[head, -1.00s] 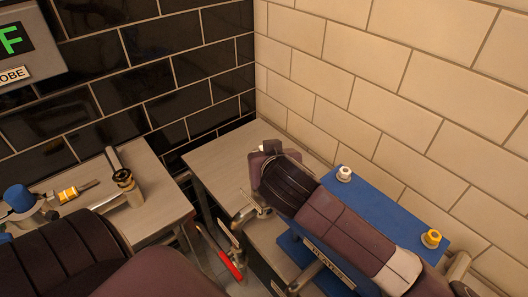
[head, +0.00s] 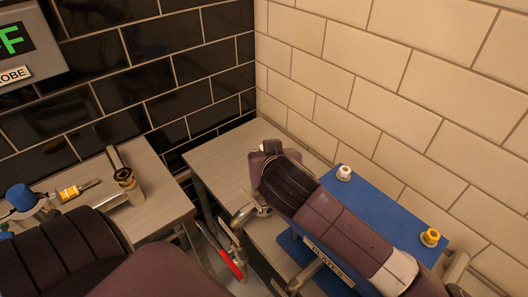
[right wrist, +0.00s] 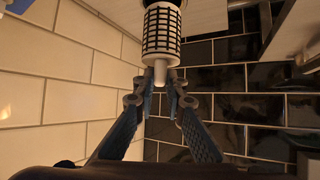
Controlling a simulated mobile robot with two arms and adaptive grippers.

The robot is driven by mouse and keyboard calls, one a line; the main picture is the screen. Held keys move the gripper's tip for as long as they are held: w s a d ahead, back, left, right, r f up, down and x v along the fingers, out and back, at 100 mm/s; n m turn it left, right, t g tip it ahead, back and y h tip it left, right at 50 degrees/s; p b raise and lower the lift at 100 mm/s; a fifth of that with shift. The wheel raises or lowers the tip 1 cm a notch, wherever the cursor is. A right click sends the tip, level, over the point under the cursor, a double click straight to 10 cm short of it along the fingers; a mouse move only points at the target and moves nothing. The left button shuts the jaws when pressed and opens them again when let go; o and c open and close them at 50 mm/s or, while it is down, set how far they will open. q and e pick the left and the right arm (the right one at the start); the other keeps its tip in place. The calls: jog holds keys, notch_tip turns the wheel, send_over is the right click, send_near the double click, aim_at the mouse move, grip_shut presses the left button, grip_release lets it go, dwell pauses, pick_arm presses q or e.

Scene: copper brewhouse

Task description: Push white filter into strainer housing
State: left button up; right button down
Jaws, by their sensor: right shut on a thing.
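The white filter (right wrist: 161,47), a cylinder with a dark grid, stands at the top centre of the right wrist view. My right gripper (right wrist: 161,76) is shut on the narrow white stem at its near end. The filter's far end runs up to a dark round edge at the top of that view; I cannot tell whether this is the strainer housing or how deep the filter sits. In the head view my right arm hides the filter and gripper fingers.
A blue panel (head: 372,208) with a white knob (head: 344,173) and a yellow knob (head: 430,238) lies beside my right arm. A red handle (head: 232,265) hangs between two grey-topped tables. The left table (head: 150,205) carries a brass fitting (head: 124,178) and a yellow-handled tool (head: 70,193).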

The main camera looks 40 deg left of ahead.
jog(key=shift+f+b, duration=0.45)
jog(key=shift+f, duration=0.65)
dwell(0.4)
jog(key=shift+f, duration=0.45)
jog(key=shift+f+b, duration=0.6)
jog(key=shift+f, duration=0.05)
jog(key=shift+f+b, duration=1.05)
jog(key=shift+f, duration=0.85)
jog(key=c, duration=1.9)
grip_release()
